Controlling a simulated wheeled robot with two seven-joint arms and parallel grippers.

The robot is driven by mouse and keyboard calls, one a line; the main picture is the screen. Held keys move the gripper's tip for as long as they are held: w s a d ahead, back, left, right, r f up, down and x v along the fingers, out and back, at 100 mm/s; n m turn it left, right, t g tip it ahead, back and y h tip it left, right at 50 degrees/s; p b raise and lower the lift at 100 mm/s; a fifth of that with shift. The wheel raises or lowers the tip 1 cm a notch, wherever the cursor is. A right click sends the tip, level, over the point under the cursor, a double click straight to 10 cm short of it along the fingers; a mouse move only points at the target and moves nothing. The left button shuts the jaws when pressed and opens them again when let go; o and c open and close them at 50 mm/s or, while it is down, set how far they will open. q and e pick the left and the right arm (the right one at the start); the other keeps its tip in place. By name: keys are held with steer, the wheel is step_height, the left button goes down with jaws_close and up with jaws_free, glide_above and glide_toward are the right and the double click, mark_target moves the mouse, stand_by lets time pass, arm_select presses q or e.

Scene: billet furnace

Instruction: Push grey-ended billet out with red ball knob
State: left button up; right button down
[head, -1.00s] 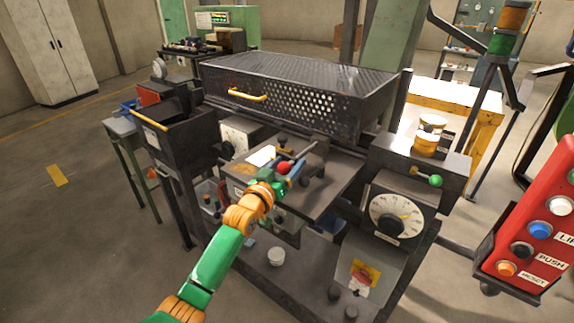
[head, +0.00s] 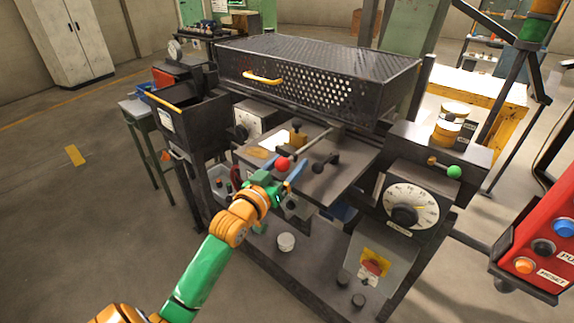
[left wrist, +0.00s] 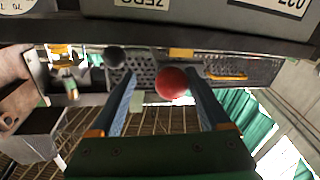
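The red ball knob (head: 283,164) sits on the end of a grey rod (head: 312,144) over the flat front plate of the furnace. My left gripper (head: 284,178) is at the knob, in front of the furnace. In the left wrist view the red knob (left wrist: 171,83) shows between the two blue fingers of my left gripper (left wrist: 160,78). The fingers stand apart, wider than the knob; I cannot tell whether one touches it. I cannot make out the grey-ended billet in either view. My right gripper is not in view.
The perforated black furnace cover (head: 315,80) has a yellow handle. A black-knobbed lever (head: 319,167) stands right of the red knob. A black bin (head: 180,118) is at left, a dial (head: 410,207) and red button panel (head: 540,250) at right.

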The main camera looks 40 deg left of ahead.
arm_select(q)
steer(key=shift+s+p, duration=0.3)
steer(key=shift+s, duration=0.1)
steer(key=s+d+p, duration=0.1)
steer(key=s+p, duration=0.1)
steer(key=s, duration=0.5)
steer(key=shift+s, duration=0.2)
steer(key=shift+p, duration=0.4)
